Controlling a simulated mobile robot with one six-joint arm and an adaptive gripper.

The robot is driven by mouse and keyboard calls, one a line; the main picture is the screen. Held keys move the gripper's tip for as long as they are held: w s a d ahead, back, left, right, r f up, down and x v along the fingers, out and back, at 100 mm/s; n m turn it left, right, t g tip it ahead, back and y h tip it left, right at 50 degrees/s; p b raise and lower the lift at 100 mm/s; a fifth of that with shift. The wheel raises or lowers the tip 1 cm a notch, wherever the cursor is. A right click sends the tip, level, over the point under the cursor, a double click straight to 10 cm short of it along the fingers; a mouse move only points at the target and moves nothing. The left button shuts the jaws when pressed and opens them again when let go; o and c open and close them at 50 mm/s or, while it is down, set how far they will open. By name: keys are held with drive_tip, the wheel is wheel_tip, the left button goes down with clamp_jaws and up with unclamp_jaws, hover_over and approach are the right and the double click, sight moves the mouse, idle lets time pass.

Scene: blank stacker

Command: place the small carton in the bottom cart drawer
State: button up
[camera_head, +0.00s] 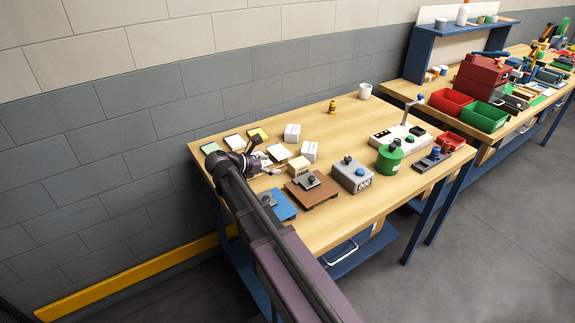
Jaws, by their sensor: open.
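My gripper (270,163) is open above the left part of the near wooden table. Its fingers point right, toward a small tan carton (299,167) and a white carton (280,152). Two more white cartons, one farther back (292,133) and one to the right (309,151), stand close by. I cannot tell which one is the task's small carton. I see nothing held, and whether the fingers touch a carton is too small to tell. No cart is recognisable. A pale handle (342,252) shows under the near table, but I cannot tell if it belongs to a drawer.
A second table with red bins (449,101) stands right.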

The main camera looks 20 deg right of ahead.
drive_tip(key=w+d+r+m+g+y+p, duration=0.2)
drive_tip(key=d+m+g+y+p, duration=0.1)
drive_tip(key=d+m+y+p, duration=0.55)
wheel_tip(320, 180, up, 6)
drive_tip(key=m+y+p, duration=0.4)
drive_tip(key=m+p, duration=0.5)
drive_tip(key=p, duration=0.1)
hover_over(299, 162)
drive_tip(key=shift+f+g, duration=0.15)
drive_tip(key=shift+g, duration=0.25)
drive_tip(key=shift+f+b, duration=0.1)
drive_tip(key=shift+b, duration=0.2)
wheel_tip(299, 162, down, 8)
drive_tip(key=b, duration=0.8)
drive_tip(key=shift+f, duration=0.25)
drive_tip(key=shift+f+b, duration=0.15)
drive_tip(key=shift+b, duration=0.25)
drive_tip(key=shift+f+b, duration=2.4)
drive_tip(key=shift+f, duration=0.05)
drive_tip(key=c, duration=0.9)
